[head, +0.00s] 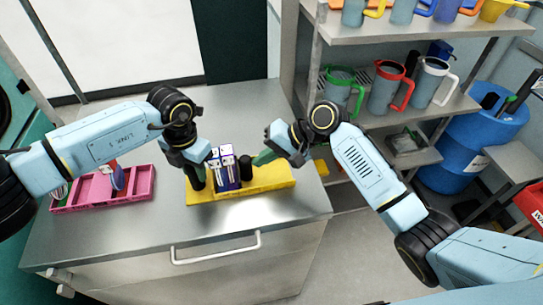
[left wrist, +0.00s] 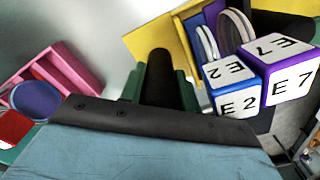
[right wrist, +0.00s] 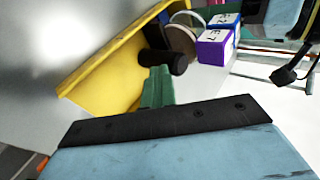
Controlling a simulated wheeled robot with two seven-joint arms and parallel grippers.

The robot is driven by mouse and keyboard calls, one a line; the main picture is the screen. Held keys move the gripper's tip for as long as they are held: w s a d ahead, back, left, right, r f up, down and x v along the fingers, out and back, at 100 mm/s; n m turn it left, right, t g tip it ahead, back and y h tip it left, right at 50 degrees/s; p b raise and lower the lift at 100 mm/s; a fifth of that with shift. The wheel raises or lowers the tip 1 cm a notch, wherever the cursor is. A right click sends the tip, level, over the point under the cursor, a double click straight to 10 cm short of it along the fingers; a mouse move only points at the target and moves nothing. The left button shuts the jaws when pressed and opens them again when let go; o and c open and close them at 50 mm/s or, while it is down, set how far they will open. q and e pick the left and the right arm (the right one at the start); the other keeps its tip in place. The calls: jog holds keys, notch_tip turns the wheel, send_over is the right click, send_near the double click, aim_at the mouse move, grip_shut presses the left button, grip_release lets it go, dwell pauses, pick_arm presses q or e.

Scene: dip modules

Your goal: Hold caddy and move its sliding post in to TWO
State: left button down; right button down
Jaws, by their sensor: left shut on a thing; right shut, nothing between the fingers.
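The yellow caddy (head: 270,182) lies on the steel counter, with a black post (head: 195,178) at its left end and another black post (head: 246,168) right of its middle. Between them stand modules with white labelled tops: a blue one marked E2 (left wrist: 236,103) and a purple one marked E7 (left wrist: 291,83). My left gripper (head: 194,170) is shut on the left post, which shows between its green fingers in the left wrist view (left wrist: 158,78). My right gripper (head: 259,160) is shut and empty, its green fingertips beside the right post (right wrist: 164,61); whether they touch it I cannot tell.
A pink tray (head: 137,194) with a few items stands on the counter to the left. The counter behind the caddy is clear. At the right, a metal shelf rack (head: 432,111) with jugs and a blue barrel (head: 462,150) stand beyond the counter edge.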

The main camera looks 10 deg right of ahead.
pick_arm(q)
jog(key=shift+d, duration=0.1)
pick_arm(e)
jog(key=shift+d, duration=0.1)
jog(key=d, duration=0.3)
jog(key=s+d, duration=0.1)
jog(key=shift+d+r, duration=0.25)
jog(key=shift+d, duration=0.05)
jog(key=v, duration=0.9)
jog(key=shift+r, duration=0.1)
pick_arm(q)
jog(key=c, duration=1.3)
grip_release()
jog(key=shift+o, duration=0.2)
jog(key=shift+r, duration=0.15)
jog(key=shift+r+p, duration=2.15)
jog(key=shift+r, duration=1.5)
pick_arm(e)
jog(key=shift+r, duration=2.2)
